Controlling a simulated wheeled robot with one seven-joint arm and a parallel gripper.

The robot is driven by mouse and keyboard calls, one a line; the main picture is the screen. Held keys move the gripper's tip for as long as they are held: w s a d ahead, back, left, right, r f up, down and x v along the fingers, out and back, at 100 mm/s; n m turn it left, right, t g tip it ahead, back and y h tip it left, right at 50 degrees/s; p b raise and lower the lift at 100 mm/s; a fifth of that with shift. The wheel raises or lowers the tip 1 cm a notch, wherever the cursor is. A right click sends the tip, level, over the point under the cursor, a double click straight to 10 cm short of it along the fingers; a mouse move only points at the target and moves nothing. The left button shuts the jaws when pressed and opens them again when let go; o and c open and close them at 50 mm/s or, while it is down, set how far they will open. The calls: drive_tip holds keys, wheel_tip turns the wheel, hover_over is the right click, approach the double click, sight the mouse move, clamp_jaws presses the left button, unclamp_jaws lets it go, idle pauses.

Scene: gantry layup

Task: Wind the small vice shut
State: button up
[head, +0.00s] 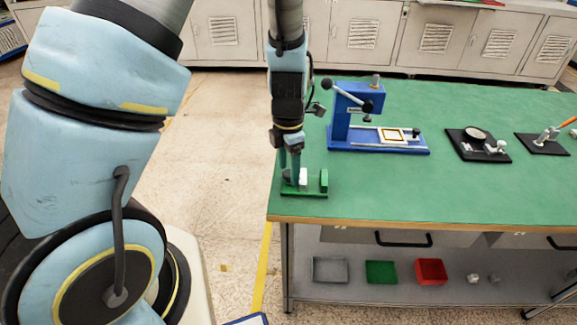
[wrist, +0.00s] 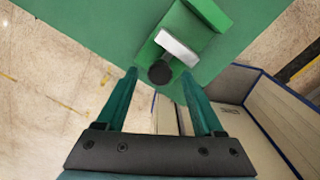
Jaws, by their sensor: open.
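The small vice is a green base (head: 315,192) near the table's front left corner. It has a green fixed jaw (head: 324,179) at its right end and a white block (head: 303,178) to the left, with a gap between. In the wrist view the white block (wrist: 178,48) and fixed jaw (wrist: 209,14) show apart, with a dark round knob (wrist: 160,73) at the near end. My gripper (head: 290,168) points down at the vice's left end. In the wrist view its open fingers (wrist: 160,76) lie either side of the knob; contact cannot be told.
A blue press (head: 345,118) with a dark-knobbed lever stands behind the vice. Two black-based fixtures (head: 479,158) (head: 543,150) stand farther right. The green tabletop (head: 400,184) is clear in front of them. Trays and small parts lie on the shelf below (head: 345,290).

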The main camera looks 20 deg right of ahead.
clamp_jaws()
idle(0.4)
drive_tip(key=shift+m, duration=0.4)
drive_tip(key=m, duration=0.3)
drive_tip(key=shift+p, duration=0.3)
drive_tip(key=m, duration=0.4)
drive_tip(key=shift+m, duration=0.3)
drive_tip(key=m, duration=0.8)
drive_tip(key=shift+m, duration=0.3)
